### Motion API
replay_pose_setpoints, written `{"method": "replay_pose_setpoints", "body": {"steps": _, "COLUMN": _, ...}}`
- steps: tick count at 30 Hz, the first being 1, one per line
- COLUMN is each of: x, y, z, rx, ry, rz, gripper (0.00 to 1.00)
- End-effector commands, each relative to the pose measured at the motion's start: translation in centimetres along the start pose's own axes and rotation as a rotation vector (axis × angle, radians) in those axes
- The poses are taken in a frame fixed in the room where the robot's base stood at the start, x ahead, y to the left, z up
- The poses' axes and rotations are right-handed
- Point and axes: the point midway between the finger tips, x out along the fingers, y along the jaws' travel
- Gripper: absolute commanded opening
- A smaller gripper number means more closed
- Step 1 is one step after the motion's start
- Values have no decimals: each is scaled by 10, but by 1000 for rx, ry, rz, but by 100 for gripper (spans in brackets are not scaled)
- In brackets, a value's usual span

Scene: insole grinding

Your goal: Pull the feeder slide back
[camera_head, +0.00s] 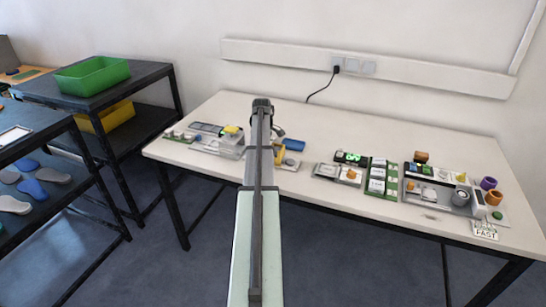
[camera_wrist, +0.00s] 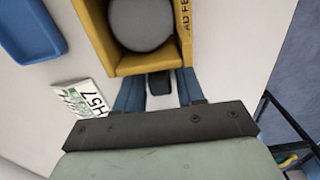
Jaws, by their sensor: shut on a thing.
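The yellow feeder (camera_wrist: 98,32) fills the top of the wrist view, with part of its lettering readable as "AD FE". A round grey pad (camera_wrist: 140,22) lies in it. My gripper (camera_wrist: 158,86) has its two blue fingers at the feeder's near edge. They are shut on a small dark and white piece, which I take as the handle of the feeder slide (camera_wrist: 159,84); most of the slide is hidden. In the head view a bit of the yellow feeder (camera_head: 279,154) shows to the right of my arm, which hides the gripper itself.
A blue tray (camera_wrist: 30,28) lies left of the feeder, and a white label (camera_wrist: 82,108) lies near the left finger. In the head view, stations with small parts (camera_head: 380,178) stand right on the table (camera_head: 345,125). A black shelf (camera_head: 150,72) stands to the left.

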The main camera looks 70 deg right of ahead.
Motion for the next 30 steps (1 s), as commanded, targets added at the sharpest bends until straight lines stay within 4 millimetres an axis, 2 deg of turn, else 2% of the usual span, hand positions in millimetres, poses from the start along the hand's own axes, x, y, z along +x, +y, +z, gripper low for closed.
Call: {"method": "replay_pose_setpoints", "body": {"steps": 30, "x": 0, "y": 0, "z": -36, "rx": -1, "ry": 0, "rz": 0, "gripper": 19}}
